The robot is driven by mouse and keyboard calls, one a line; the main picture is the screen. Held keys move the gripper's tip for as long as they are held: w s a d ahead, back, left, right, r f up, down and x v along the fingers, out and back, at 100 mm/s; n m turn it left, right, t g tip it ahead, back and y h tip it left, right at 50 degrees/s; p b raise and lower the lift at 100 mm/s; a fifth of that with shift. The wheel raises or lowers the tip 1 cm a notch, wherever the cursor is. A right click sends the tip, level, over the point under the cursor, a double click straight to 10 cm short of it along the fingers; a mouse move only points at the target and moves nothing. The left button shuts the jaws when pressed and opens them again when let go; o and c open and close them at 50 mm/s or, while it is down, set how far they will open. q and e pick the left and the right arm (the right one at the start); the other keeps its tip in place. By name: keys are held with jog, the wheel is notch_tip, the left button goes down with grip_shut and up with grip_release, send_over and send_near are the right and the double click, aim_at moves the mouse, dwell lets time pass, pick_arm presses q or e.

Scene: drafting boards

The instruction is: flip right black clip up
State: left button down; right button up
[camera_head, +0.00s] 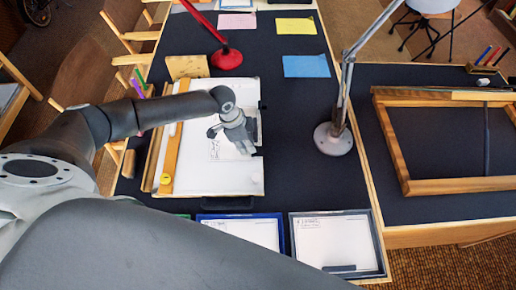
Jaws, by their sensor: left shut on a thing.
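A white drafting sheet on a board (190,176) lies on the dark table, left of centre. Small dark clip-like pieces show at its right edge, one of them (262,104) above my gripper. My left gripper (246,146) reaches in from the left and points down near the board's right edge. Its fingers look closed at a dark clip there, which the fingers mostly hide. I cannot tell from this view how far the clip is tilted. My right gripper is out of view.
A grey lamp base (333,139) stands to the right and a red lamp base (226,59) behind. A wooden bar (171,158) lies along the board's left side. A blue frame (283,236) and a black frame (381,250) lie in front. A wooden frame (394,150) lies far right.

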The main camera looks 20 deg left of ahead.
pick_arm(q)
jog(key=shift+f, duration=0.1)
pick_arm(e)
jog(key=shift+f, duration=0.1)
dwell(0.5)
pick_arm(q)
jog(key=shift+f+b, duration=0.45)
jog(key=shift+f, duration=0.25)
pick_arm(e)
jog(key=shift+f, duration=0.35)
pick_arm(q)
jog(key=shift+d, duration=0.15)
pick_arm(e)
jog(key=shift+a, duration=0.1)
